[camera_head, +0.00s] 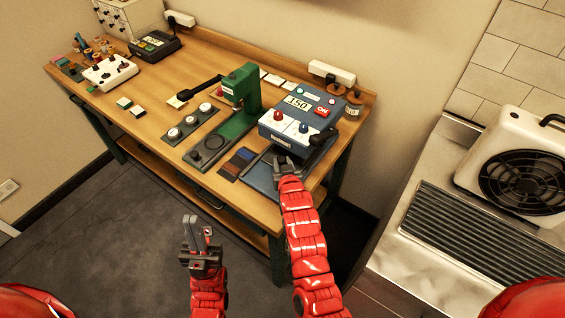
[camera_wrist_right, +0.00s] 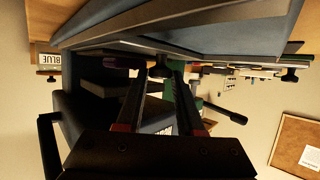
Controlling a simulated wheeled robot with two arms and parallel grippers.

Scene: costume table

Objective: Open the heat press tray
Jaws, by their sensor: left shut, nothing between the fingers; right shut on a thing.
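The heat press (camera_head: 303,112) is a blue box with a 150 display, standing at the right end of the wooden table. Its dark blue tray (camera_head: 260,181) sticks out from under its front, toward the table's front edge. My right gripper (camera_head: 282,160) reaches over the tray at the press's front and is shut on what looks like the tray's handle; the fingers hide most of it. In the right wrist view the fingers (camera_wrist_right: 162,85) close on a small dark part below a wide blue-grey surface. My left gripper (camera_head: 198,228) is shut and empty, off the table's front edge.
A green press (camera_head: 240,90) and dark swatches (camera_head: 240,160) stand left of the heat press. A counter with a fan unit (camera_head: 520,165) is at the right. The floor in front of the table is clear.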

